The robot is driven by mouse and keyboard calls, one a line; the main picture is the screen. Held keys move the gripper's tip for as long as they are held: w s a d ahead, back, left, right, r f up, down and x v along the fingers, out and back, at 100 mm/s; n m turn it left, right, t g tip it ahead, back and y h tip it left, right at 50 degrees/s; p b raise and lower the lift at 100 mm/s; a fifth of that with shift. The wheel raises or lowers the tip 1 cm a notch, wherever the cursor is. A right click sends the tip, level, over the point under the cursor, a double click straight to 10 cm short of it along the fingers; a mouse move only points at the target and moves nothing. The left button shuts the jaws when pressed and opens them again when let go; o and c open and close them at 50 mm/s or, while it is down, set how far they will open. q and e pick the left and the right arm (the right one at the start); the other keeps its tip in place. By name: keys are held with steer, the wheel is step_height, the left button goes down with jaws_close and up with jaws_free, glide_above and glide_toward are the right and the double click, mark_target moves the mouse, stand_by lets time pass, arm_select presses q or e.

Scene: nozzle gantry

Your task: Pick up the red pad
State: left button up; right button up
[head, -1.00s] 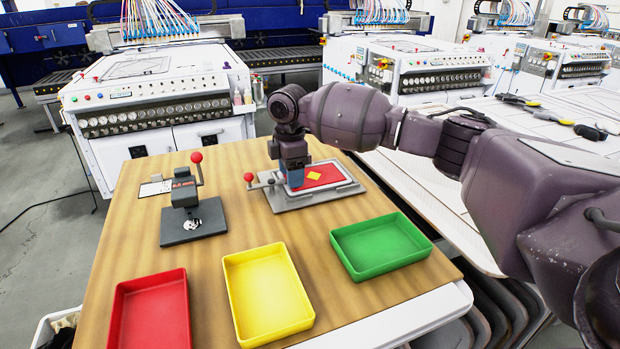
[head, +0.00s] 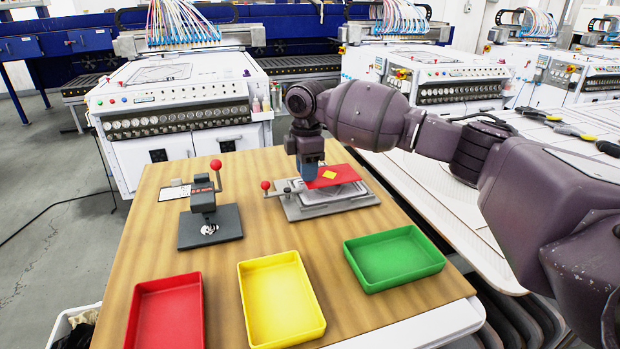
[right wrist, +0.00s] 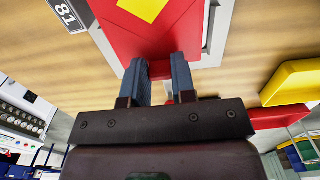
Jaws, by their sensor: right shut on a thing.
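The red pad (head: 345,174) with a yellow square on it shows in the head view, raised and a little tilted above the grey plate fixture (head: 330,204). My right gripper (head: 309,178) is shut on its left edge. In the right wrist view the two blue fingers of my right gripper (right wrist: 160,72) close on the edge of the red pad (right wrist: 130,38), whose far part is cut off by the frame. My left gripper is in neither view.
A grey press (head: 208,208) with a red-knobbed lever stands left on the wooden table (head: 150,235). Red (head: 168,312), yellow (head: 282,298) and green (head: 394,258) trays stand along the front. The fixture has a lever with a red knob (head: 265,185).

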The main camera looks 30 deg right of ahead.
arm_select(q)
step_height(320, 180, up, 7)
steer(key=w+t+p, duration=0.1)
steer(key=p, duration=0.4)
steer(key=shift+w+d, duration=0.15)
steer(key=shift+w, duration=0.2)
arm_select(e)
step_height(320, 180, up, 22)
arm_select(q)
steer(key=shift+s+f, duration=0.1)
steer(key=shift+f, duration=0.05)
arm_select(e)
steer(key=shift+f, duration=0.1)
stand_by(0.3)
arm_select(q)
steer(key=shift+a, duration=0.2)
